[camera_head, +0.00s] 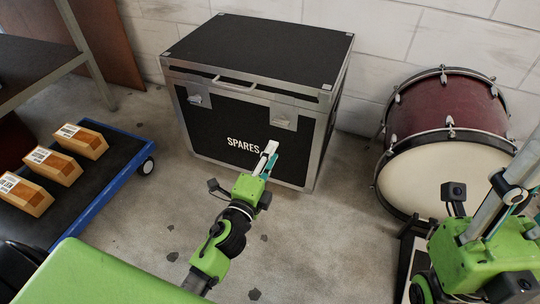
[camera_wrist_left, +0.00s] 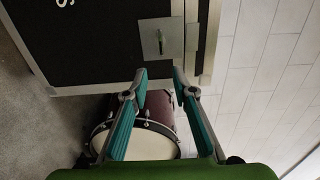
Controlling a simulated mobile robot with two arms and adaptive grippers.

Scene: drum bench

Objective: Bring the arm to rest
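My left arm reaches out over the floor, and its gripper (camera_head: 267,156) is in front of the black SPARES case (camera_head: 255,95). The left wrist view shows its two teal and grey fingers (camera_wrist_left: 160,74) apart with nothing between them. The case's metal latch (camera_wrist_left: 161,38) lies beyond the fingertips there; I cannot tell the exact distance. My right gripper (camera_head: 515,180) is at the right edge of the head view, pointing up, in front of the drum. Its tips are partly cut off and I cannot tell whether it is open.
A maroon drum (camera_head: 425,105) with a cream head stands right of the case. Grey floor (camera_head: 310,240) is clear between the case and me.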

